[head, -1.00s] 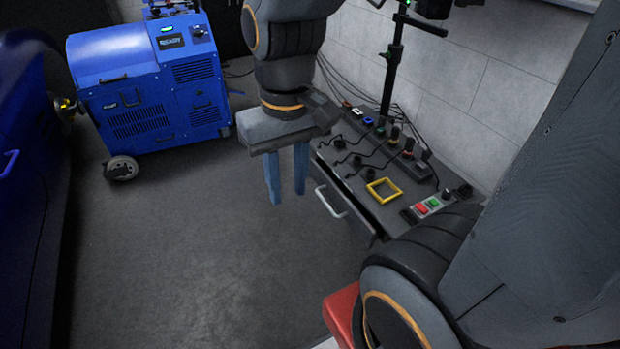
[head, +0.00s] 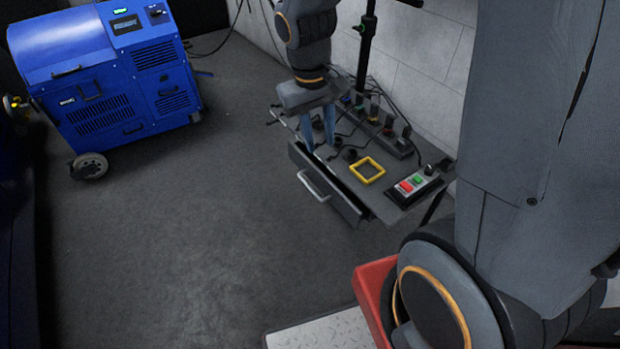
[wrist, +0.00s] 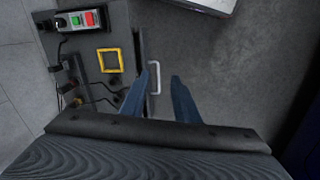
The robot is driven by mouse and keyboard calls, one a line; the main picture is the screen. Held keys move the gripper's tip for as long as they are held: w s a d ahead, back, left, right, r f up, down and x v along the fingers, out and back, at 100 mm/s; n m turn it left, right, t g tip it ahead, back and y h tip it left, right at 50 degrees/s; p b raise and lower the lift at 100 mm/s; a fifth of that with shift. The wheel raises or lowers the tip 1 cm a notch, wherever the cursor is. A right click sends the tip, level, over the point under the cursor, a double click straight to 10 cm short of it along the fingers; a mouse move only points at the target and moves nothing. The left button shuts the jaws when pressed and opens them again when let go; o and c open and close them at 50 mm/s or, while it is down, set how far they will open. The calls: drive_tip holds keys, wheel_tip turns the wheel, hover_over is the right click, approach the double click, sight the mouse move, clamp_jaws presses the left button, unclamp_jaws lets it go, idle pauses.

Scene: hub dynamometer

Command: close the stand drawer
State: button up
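The stand drawer (head: 347,207) is below the stand top and juts out a little at the front, with a dark gap behind its front panel. Its pale bar handle (head: 313,186) faces the open floor; the handle also shows in the wrist view (wrist: 156,79). My gripper (head: 319,148) points down near the left end of the drawer, its two blue fingers apart and empty. In the wrist view the fingers (wrist: 165,75) lie either side of the handle in the picture. I cannot tell whether they touch anything.
The stand top (head: 345,190) carries a yellow square frame (head: 367,170), a button box (head: 415,186), knobs and cables. A black pole (head: 366,45) rises behind it near the wall. A blue wheeled machine (head: 100,85) stands at left. The floor before the drawer is clear.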

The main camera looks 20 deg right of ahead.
drive_tip(key=w+f+n+p, duration=0.1)
drive_tip(key=w+f+p, duration=0.1)
drive_tip(key=w+f, duration=0.75)
drive_tip(key=n, duration=0.1)
approach(310, 187)
drive_tip(key=shift+h, duration=0.4)
drive_tip(key=f, duration=0.7)
drive_tip(key=shift+d+f, duration=0.2)
drive_tip(key=shift+d, duration=0.15)
clamp_jaws()
